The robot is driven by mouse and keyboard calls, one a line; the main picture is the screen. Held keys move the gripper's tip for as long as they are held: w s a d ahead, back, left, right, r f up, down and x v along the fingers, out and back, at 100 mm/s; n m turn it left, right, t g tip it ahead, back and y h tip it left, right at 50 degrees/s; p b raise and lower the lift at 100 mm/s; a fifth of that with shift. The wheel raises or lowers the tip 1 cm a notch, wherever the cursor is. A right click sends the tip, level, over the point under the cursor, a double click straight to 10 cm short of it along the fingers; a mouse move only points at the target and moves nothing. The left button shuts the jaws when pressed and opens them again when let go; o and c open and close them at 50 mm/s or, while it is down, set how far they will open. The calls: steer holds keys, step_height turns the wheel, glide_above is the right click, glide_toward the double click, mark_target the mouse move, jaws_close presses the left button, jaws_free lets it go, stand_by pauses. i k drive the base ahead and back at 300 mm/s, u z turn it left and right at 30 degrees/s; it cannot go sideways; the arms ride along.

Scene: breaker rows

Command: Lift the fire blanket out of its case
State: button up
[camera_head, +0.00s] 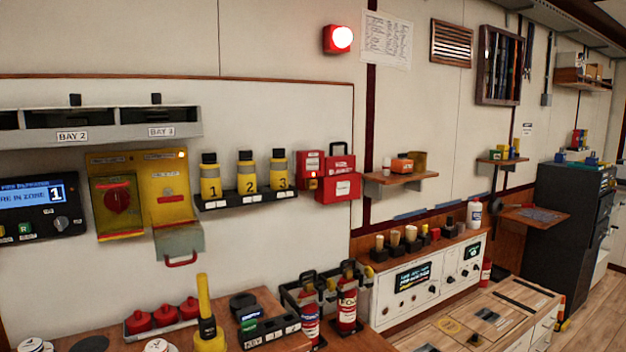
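No label reading "fire blanket" is legible, so I cannot tell for sure which thing is its case. Two red units hang on the wall right of the numbered yellow canisters. The smaller red box (311,164) has pale labels. The larger red case (339,187) has a white label and a dark handle shape above it. No blanket cloth can be made out in either. My gripper is not in view.
Numbered yellow canisters (247,178) stand on a dark wall shelf left of the red units. A wooden shelf (401,179) with small items is at their right. Below, two fire extinguishers (346,305) and a yellow upright tool (207,318) stand on the bench.

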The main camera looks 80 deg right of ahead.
mark_target(346, 163)
steer(key=u, duration=0.3)
steer(key=k, duration=2.45)
steer(key=z, duration=0.6)
steer(key=i, duration=1)
steer(key=u, duration=0.05)
